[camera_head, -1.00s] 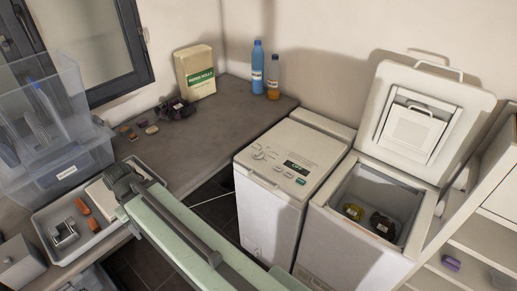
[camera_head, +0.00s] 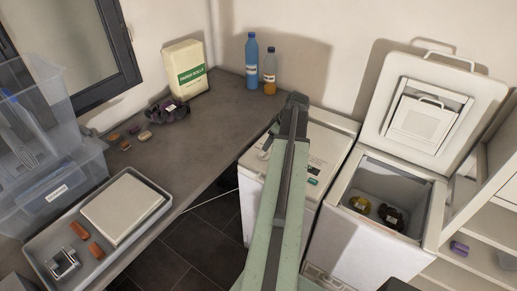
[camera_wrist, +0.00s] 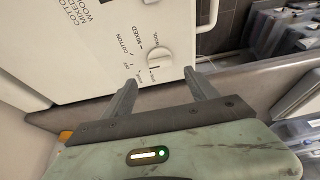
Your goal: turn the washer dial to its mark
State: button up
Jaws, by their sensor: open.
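The washer (camera_head: 330,150) is the white toploader with its lid down, left of the open one. Its dial (camera_wrist: 157,57) is a round white knob on the white panel, with printed words such as COTTON and MIXED around it. A small line shows at the dial's lower side; I cannot read which label it meets. My gripper (camera_wrist: 160,77) is open and empty. Its two fingers point at the panel, with the dial just beyond and between the tips, apart from them as far as I can see. In the head view my arm covers much of the washer's top and hides the dial.
The second toploader (camera_head: 345,235) stands open at right, with a yellow and a dark item inside. Shelves stand at far right.

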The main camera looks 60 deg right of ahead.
aim_at(266, 156)
jog(key=b+x, duration=0.7)
jog(key=shift+f, duration=0.25)
jog(key=shift+w+f, duration=0.2)
jog(key=shift+f, duration=0.1)
jog(key=shift+r, duration=0.1)
jog(key=c, duration=1.4)
